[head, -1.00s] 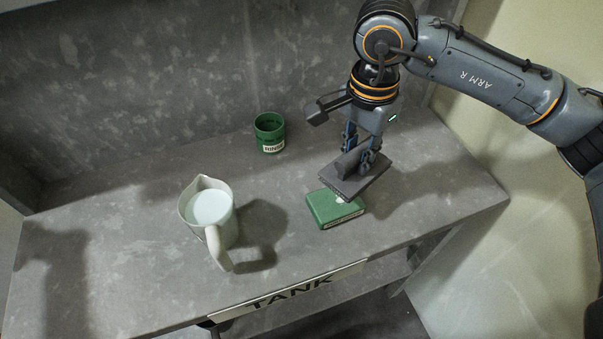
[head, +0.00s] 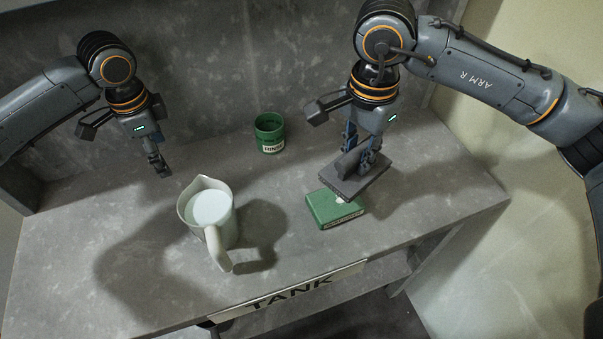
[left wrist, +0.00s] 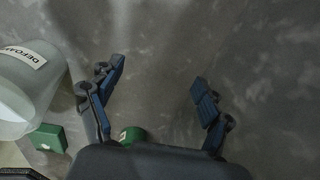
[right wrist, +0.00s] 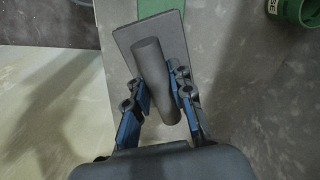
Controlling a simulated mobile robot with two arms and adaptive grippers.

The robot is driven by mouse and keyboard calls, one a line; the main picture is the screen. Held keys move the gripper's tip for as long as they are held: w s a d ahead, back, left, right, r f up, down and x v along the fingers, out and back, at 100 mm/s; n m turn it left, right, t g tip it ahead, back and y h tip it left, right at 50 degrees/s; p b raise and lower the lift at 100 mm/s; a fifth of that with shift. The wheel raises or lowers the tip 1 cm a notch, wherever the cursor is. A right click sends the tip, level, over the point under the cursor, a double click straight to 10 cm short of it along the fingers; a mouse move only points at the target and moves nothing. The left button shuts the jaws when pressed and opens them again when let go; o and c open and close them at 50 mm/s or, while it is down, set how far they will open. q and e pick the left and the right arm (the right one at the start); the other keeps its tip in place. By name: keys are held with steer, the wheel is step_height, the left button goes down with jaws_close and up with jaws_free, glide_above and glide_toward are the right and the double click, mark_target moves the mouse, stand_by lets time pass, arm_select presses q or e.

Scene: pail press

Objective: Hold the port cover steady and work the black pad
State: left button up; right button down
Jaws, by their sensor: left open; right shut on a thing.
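The dark grey-black pad (head: 345,186), a flat plate with a round bar handle, is in my right gripper (head: 366,158). In the right wrist view the fingers are shut on the handle (right wrist: 152,75) of the pad. The pad hangs tilted over the back of a green block (head: 328,212); I cannot tell whether they touch. The block has a small label on its front edge, too small to read. No thing is plainly marked as the port cover. My left gripper (head: 160,170) is open and empty above the bench, behind and left of the jug; its spread fingers show in the left wrist view (left wrist: 158,75).
A pale jug (head: 188,208) of whitish liquid stands left of centre, handle towards the front; its label begins "DEFOA". A green cup (head: 268,136) labelled "RINSE" stands at the back. A "TANK" sign (head: 290,290) is on the front edge. The bench's right side is clear.

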mark_target(316, 202)
arm_select(q)
steer(key=d+m, duration=0.1)
steer(key=d, duration=0.4)
steer(key=s+d+m+h, duration=0.1)
steer(key=d, duration=0.4)
steer(key=d+m+h, duration=0.1)
steer(key=d, duration=0.5)
steer(key=shift+s+d+m, duration=0.1)
steer(key=shift+s+m, duration=0.15)
steer(key=shift+m, duration=0.05)
steer(key=s+d+r+m+g+h, duration=0.1)
steer(key=s+d, duration=0.1)
steer(key=d, duration=0.4)
steer(key=s+d+m+h, duration=0.1)
steer(key=s+d, duration=0.2)
steer(key=d, duration=0.3)
steer(key=x, duration=0.7)
steer(key=shift+d+f, duration=0.2)
steer(key=shift+d, duration=0.2)
steer(key=shift+c, duration=1.2)
steer(key=shift+c, duration=0.3)
jaws_close()
steer(key=c, duration=0.5)
jaws_free()
